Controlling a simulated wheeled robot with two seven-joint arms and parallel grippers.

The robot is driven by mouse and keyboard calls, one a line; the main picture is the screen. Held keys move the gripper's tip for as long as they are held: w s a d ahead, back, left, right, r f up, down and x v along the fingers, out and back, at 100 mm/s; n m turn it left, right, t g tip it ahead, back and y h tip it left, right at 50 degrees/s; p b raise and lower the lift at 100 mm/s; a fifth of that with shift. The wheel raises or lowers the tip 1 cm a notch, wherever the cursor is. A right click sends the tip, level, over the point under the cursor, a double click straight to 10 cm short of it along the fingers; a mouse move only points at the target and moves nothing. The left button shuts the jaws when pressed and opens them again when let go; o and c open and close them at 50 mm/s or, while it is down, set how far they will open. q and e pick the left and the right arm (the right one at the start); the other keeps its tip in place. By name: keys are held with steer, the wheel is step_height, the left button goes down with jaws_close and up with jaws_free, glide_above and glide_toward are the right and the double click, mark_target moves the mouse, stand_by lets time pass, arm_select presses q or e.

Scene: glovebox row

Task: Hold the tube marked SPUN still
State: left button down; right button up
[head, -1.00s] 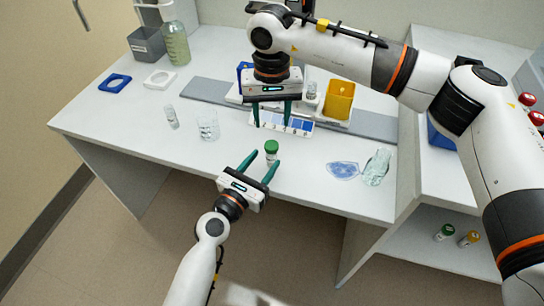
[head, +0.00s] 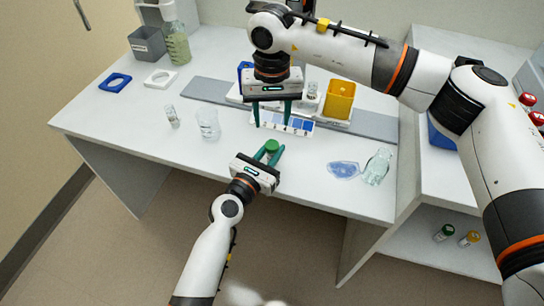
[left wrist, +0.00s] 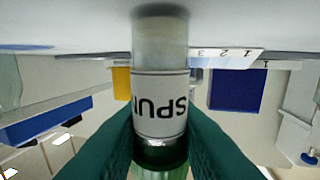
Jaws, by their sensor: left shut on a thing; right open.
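The tube marked SPUN (left wrist: 160,105) fills the middle of the left wrist view, its white label upside down there and its green cap low in the picture. In the head view its green cap (head: 271,146) shows near the front edge of the bench. My left gripper (head: 268,152) is shut on the tube, with a dark green finger on each side of it. In the left wrist view the fingers (left wrist: 160,155) press in around the cap end. My right gripper (head: 272,115) is open, pointing down above the numbered white-and-blue strip (head: 300,127).
A glass beaker (head: 208,126) and a small vial (head: 172,117) stand left of the tube. A blue patch (head: 343,170) and a clear glass vessel (head: 377,167) are at the right. A yellow bin (head: 339,100) stands behind.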

mark_target(272, 144)
steer(key=m, duration=4.4)
steer(key=shift+m, duration=0.4)
steer(key=shift+f, duration=4)
